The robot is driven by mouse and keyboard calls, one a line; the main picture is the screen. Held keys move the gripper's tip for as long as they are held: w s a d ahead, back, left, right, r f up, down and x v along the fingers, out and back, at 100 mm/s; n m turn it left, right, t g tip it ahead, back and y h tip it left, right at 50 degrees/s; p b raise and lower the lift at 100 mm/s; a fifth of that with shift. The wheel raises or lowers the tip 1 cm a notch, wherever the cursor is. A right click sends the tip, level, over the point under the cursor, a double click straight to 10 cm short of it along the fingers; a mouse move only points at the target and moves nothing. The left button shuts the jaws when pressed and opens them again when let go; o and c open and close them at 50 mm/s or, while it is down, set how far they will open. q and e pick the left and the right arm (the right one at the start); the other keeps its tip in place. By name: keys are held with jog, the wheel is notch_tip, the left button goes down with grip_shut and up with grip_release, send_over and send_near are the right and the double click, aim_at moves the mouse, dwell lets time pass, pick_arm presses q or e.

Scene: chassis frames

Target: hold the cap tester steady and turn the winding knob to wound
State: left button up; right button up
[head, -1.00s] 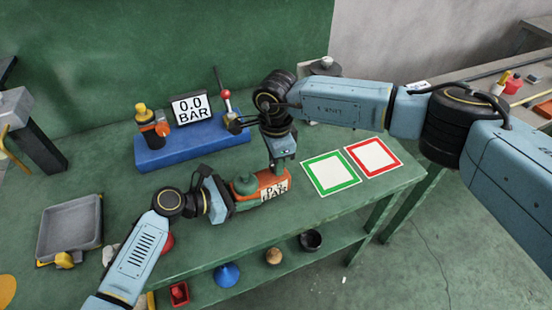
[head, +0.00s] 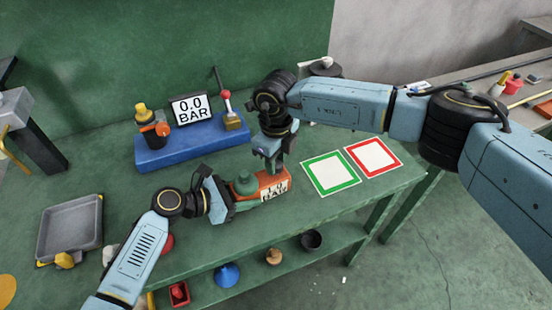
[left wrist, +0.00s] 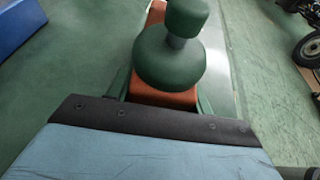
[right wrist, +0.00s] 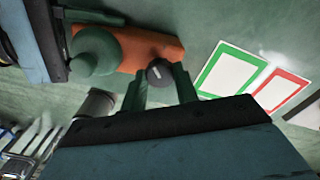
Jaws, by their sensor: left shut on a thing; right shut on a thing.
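My right gripper (head: 269,165) points down at the tester from above. In the right wrist view its fingers (right wrist: 160,88) are shut on the dark round winding knob (right wrist: 160,72), which bears a white mark.
Behind stands a blue base (head: 190,142) with a 0.0 BAR display (head: 191,107) and a red-balled lever (head: 227,100). Green-framed (head: 331,174) and red-framed (head: 373,158) mats lie at right. A grey tray (head: 70,227) sits at left. A lower shelf holds several small items.

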pick_arm(q)
jog(key=shift+a, duration=0.1)
pick_arm(e)
jog(key=m, duration=0.3)
jog(key=shift+m, duration=0.4)
jog(key=shift+d+r+m, duration=0.1)
jog(key=shift+m, duration=1.8)
jog(key=o, duration=1)
notch_tip(320, 180, up, 12)
